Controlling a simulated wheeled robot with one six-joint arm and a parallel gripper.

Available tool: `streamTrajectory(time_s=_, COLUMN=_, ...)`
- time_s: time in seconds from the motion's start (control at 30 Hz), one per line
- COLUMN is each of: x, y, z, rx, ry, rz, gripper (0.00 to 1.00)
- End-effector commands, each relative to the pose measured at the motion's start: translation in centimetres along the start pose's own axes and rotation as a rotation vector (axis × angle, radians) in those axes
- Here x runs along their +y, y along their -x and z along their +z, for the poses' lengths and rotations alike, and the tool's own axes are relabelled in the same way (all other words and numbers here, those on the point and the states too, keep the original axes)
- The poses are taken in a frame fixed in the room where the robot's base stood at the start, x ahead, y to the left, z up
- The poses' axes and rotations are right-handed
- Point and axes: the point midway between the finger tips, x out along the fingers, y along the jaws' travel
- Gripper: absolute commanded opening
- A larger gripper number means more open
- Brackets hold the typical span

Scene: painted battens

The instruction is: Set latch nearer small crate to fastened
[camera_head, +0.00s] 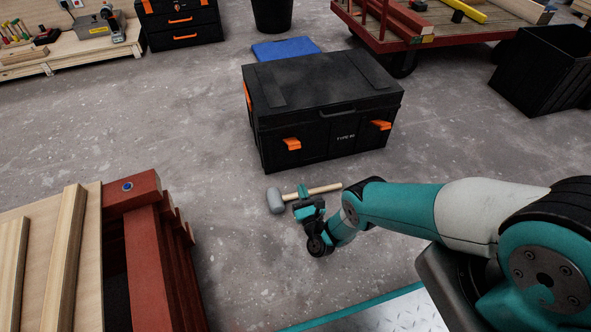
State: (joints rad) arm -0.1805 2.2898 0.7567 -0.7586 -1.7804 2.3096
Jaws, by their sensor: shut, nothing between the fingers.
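A large black case (322,92) stands on the floor with its lid down. Its front has two orange latches, a left one (291,143) and a right one (381,125). Both show as tilted orange tabs; I cannot tell whether either is fastened. Another orange part (248,95) is on its left side. A black open-topped box (545,68) stands at the right, on the right latch's side; I cannot tell if it is the small crate. My gripper (303,190) is shut and empty, in front of the case, below the left latch in the picture and apart from it.
A grey-headed mallet (276,201) lies on the floor, its handle partly behind my gripper. A red-brown timber stack (145,225) stands at the left. A red cart (440,40) and a blue flat item (285,48) are behind the case. Floor left of the case is clear.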

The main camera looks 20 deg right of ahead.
Motion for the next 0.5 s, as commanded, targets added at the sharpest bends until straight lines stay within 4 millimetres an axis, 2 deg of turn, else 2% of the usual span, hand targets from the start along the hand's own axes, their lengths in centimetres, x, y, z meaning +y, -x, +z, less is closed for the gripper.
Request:
streamTrajectory(time_s=0.03, x=-0.38, y=1.06, z=-0.88, rx=-0.008, ry=-0.020, rz=-0.017, gripper=0.00)
streamTrajectory(time_s=0.13, x=-0.75, y=1.82, z=-1.07, rx=-0.018, ry=-0.041, rz=-0.033, gripper=0.00)
streamTrajectory(time_s=0.5, x=-0.76, y=1.56, z=-1.04, rx=-0.017, ry=-0.041, rz=-0.033, gripper=0.00)
